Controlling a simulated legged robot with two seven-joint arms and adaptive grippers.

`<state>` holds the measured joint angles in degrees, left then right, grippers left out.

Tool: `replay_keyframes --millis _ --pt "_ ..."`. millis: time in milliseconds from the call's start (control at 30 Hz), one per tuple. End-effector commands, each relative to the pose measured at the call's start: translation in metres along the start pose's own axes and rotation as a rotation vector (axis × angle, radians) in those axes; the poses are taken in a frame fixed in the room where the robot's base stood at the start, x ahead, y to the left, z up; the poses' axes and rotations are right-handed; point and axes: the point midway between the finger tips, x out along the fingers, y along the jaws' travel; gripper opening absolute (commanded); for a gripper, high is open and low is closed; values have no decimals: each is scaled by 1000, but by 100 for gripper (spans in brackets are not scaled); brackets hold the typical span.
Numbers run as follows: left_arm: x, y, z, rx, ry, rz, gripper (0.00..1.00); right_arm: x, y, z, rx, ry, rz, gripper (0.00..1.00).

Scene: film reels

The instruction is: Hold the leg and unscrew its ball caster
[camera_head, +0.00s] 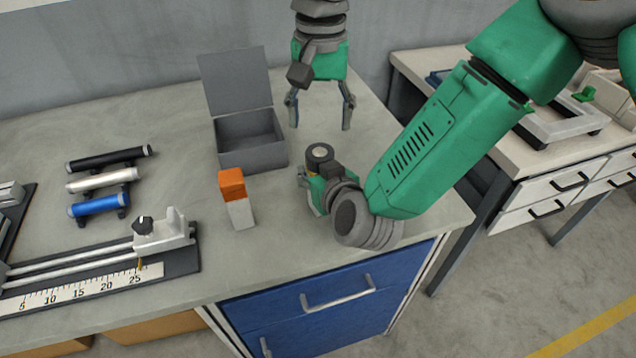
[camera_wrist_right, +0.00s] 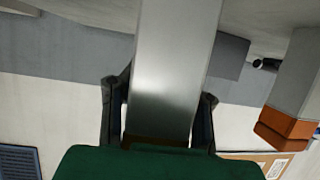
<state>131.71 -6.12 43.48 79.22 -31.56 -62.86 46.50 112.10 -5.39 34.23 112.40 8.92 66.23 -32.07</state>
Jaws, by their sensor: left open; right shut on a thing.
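My left gripper (camera_head: 320,112) hangs at the top middle of the head view, fingers pointing down and spread apart, with nothing between them. My right gripper (camera_head: 312,192) is low over the table, left of its green forearm, and mostly hidden by its own wrist. In the right wrist view the right gripper (camera_wrist_right: 158,115) is shut on a smooth silver-grey leg (camera_wrist_right: 175,55). A round dark piece with a pale centre (camera_head: 320,152) shows above the right gripper and seems to be the ball caster. It is below and apart from the left fingers. The leg is mostly hidden in the head view.
An open grey box (camera_head: 255,160) with raised lid stands behind the right gripper. An orange-topped pale block (camera_head: 239,212) stands to its left. Black, white and blue cylinders (camera_head: 105,181) and a ruler fixture (camera_head: 100,285) lie farther left. A second bench (camera_head: 500,150) is at right.

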Motion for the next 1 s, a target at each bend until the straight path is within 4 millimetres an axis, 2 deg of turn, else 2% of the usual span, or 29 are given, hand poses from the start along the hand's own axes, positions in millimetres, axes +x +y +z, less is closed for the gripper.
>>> replay_keyframes --millis 167,267,1000 --pt "0 -3 0 107 2 4 59 1 -2 1 -4 -3 2 0" --pt "0 -4 0 266 4 6 59 1 -3 1 -5 -4 2 0" --pt "-1 -4 4 1911 25 -3 59 1 -1 2 -4 -5 2 0"
